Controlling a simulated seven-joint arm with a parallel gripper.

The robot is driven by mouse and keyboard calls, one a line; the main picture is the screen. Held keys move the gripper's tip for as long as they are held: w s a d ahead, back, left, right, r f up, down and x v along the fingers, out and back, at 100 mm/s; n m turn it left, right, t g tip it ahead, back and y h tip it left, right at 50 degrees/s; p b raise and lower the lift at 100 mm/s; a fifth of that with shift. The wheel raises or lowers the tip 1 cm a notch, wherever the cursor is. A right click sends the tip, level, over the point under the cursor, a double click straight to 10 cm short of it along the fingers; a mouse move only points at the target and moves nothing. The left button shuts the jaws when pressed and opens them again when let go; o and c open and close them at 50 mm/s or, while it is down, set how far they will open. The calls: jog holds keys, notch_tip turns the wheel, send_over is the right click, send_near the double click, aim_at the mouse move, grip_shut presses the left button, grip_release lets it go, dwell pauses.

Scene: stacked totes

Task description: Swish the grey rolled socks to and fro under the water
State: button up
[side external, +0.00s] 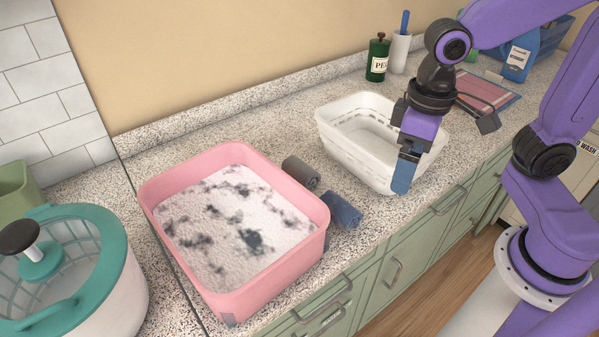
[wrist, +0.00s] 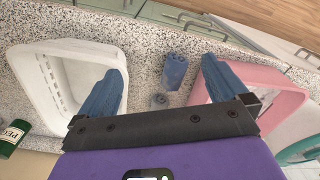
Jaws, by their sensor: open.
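The grey rolled socks (side external: 300,172) lie on the speckled counter against the right side of the pink tub (side external: 285,270), outside it. In the wrist view a small dark roll (wrist: 160,100), probably these socks, shows just above my gripper's dark crossbar. The pink tub holds water covered with white foam, with dark patches showing through. My gripper (wrist: 163,68) has its two blue fingers wide apart with nothing between them. In the side view the visible blue finger (side external: 404,172) hangs by the front right of the white basket, well right of the socks.
Blue rolled socks (side external: 342,210) lie on the counter beside the grey ones, nearer the front edge. The white basket (side external: 345,150) looks empty. A teal-rimmed spinner (side external: 105,245) stands left of the tub. A green bottle (side external: 378,62) stands at the back wall.

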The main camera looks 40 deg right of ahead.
jog(key=w+a+r+m, duration=0.1)
jog(key=w+a+m, duration=0.2)
jog(key=w+m, duration=0.3)
jog(key=w+a+r+m, duration=0.1)
jog(key=w+a+m, duration=0.2)
jog(key=w+m, duration=0.3)
jog(key=m, duration=1)
send_over(299, 163)
jog(key=f, duration=1.1)
jog(key=shift+s+a+f, duration=0.1)
jog(key=shift+a+f, duration=0.1)
jog(key=shift+a, duration=0.1)
jog(key=shift+d+f, duration=0.2)
jog(key=shift+f, duration=1.15)
jog(key=shift+d+f, duration=0.15)
jog(key=shift+f, duration=1.15)
jog(key=c, duration=0.7)
